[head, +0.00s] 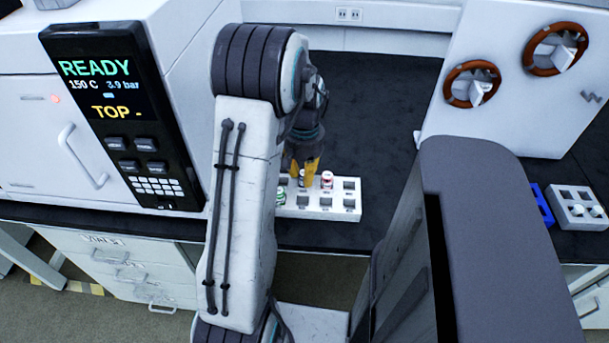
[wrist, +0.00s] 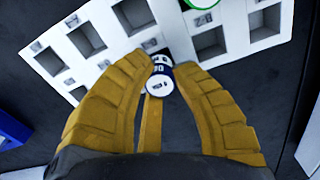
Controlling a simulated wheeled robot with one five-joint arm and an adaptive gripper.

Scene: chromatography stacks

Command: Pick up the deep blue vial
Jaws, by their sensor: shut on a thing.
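The deep blue vial (wrist: 158,69) shows in the wrist view as a small white-and-dark-blue piece between my fingertips. My gripper (wrist: 160,75) has yellow fingers and is shut on it. The fingers hide part of the vial. In the head view my gripper (head: 304,180) points down at the white rack (head: 335,206), between a green-marked vial (head: 280,195) and a red-marked vial (head: 327,180). The vial in my grip is too small there to make out clearly. I cannot tell whether its lower end is clear of the rack.
The rack's square sockets (wrist: 87,39) look mostly empty. A grey-white block (head: 577,207) and a blue one (head: 541,203) sit at far right. Dark bench behind the rack is clear.

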